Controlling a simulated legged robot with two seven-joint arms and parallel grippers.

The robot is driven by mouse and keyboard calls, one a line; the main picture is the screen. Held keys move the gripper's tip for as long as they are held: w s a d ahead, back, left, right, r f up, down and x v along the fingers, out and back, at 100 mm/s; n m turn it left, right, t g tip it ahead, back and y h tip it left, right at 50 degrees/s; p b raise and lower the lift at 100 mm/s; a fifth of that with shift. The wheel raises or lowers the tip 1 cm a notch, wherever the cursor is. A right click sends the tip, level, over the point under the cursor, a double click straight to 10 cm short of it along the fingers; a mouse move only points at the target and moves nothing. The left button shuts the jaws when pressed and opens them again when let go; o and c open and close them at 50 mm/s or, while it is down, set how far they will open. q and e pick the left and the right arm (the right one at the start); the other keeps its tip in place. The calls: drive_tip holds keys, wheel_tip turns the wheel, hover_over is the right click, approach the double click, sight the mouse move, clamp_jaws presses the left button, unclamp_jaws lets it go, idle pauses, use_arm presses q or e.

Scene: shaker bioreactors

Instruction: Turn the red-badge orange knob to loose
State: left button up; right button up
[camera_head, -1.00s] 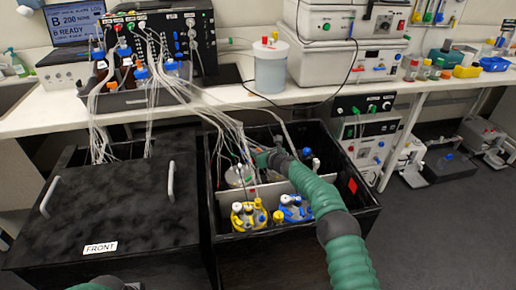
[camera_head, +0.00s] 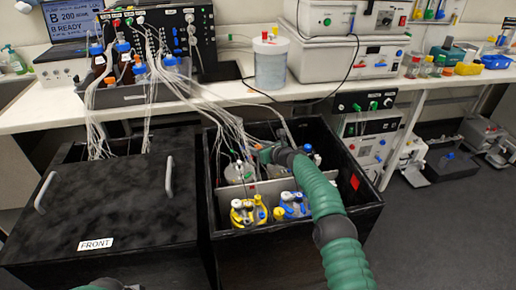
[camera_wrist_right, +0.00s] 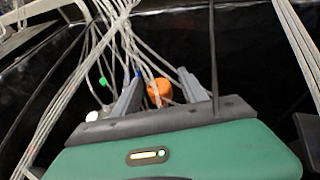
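In the right wrist view an orange knob (camera_wrist_right: 158,92) sits between the two grey fingers of my right gripper (camera_wrist_right: 165,85). The fingers stand apart with narrow gaps beside the knob, so the gripper looks open around it. In the head view my right gripper (camera_head: 262,153) reaches into the open black box (camera_head: 365,215), among thin tubes; its fingertips and the orange knob are hard to make out there. A red square badge (camera_head: 354,182) is on that box's right wall. Only a bit of my left arm shows at the bottom edge; its gripper is out of view.
Yellow-ringed (camera_head: 248,212) and blue-ringed (camera_head: 292,206) vessels stand at the box's front. A bundle of tubes (camera_head: 205,105) runs from the bench down into the box. A closed black lid marked FRONT (camera_head: 110,205) is to the left. Green (camera_wrist_right: 103,81) and white (camera_wrist_right: 92,116) caps lie near the fingers.

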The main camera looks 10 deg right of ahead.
drive_tip(key=shift+s+d+r+p, duration=0.3)
drive_tip(key=shift+s+d+p, duration=0.25)
drive_tip(key=shift+p, duration=0.3)
drive_tip(key=b+v, duration=0.3)
drive_tip(key=v, duration=1.2)
drive_tip(key=shift+s+a, duration=0.2)
drive_tip(key=shift+a, duration=0.1)
drive_tip(key=shift+r, duration=0.1)
